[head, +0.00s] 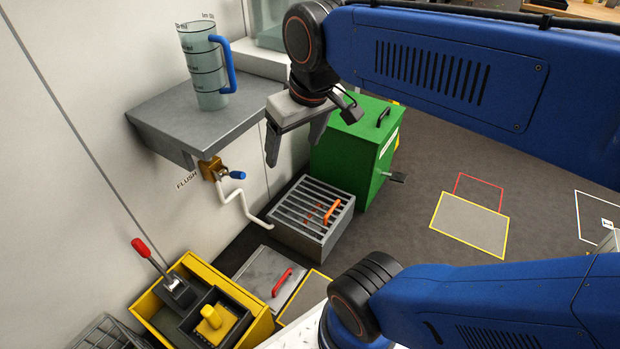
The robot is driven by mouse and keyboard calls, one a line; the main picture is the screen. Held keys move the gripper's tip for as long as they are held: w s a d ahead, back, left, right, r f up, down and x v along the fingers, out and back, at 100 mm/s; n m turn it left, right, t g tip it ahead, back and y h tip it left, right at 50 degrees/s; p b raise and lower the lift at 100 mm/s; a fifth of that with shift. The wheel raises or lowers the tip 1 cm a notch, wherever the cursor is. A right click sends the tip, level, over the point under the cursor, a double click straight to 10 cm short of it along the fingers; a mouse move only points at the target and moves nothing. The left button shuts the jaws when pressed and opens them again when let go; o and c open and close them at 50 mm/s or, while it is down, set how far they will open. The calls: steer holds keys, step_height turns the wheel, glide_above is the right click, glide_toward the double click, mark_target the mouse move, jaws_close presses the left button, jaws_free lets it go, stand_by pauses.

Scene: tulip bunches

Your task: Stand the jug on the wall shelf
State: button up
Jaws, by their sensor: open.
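The jug (206,75) is a translucent grey-green measuring jug with dark marks and a blue handle on its right side. It stands upright on the grey wall shelf (170,125), toward the shelf's back. My gripper (294,160) hangs to the right of the shelf, fingers pointing down, apart from the jug. Its jaws are open with nothing between them. The jug's base is in view on the shelf top.
A tap marked FLUSH (213,170) with a white pipe sits under the shelf. A grated grey box (312,215), a green box (352,150) and a yellow bin (190,262) with a red-handled lever stand below. Open floor lies to the right.

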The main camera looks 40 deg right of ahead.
steer(key=s+f, duration=0.4)
steer(key=f, duration=0.2)
steer(key=shift+s+d+f+m+t, duration=0.3)
steer(key=shift+f+m+t, duration=0.1)
stand_by(0.8)
